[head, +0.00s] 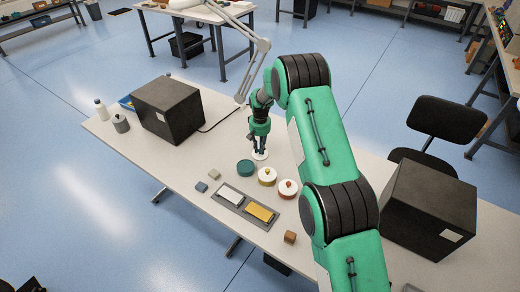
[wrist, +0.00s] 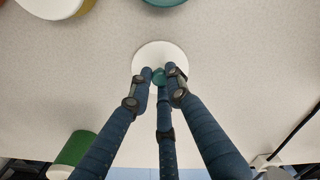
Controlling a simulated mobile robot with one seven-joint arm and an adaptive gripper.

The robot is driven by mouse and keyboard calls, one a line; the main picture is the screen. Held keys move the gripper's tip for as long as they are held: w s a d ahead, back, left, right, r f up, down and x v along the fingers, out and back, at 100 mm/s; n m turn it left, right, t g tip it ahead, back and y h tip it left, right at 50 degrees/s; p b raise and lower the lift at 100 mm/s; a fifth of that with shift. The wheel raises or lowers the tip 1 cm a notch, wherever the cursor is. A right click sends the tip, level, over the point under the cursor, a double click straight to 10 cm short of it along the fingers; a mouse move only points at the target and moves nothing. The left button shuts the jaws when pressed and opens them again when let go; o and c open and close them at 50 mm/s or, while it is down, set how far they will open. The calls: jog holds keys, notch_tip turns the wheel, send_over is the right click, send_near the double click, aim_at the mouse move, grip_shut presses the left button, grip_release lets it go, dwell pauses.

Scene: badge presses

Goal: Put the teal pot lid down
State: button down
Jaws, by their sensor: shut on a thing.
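The teal pot lid is a white disc (wrist: 152,53) with a small teal knob (wrist: 159,76). In the wrist view, the three fingers of my gripper (wrist: 161,80) are shut around the knob. In the head view my gripper (head: 260,146) points down with the white lid (head: 260,156) under it, low over the table; I cannot tell whether the lid touches the tabletop. The teal pot (head: 246,167) stands just in front of it without a white lid on top. Its edge shows at the top of the wrist view (wrist: 165,2).
Two pots with white lids stand nearby, a yellow one (head: 267,176) and a red one (head: 287,188). A grey tray (head: 243,208) holds a white and a yellow block. Small blocks, a black box (head: 168,110) and a lamp (head: 253,60) are around. A green object (wrist: 75,148) is close behind.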

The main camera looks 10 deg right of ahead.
aim_at(260, 150)
jog(key=shift+f, duration=0.1)
jog(key=c, duration=1.6)
grip_release()
jog(key=shift+c, duration=0.2)
notch_tip(260, 150, up, 12)
jog(key=p, duration=0.2)
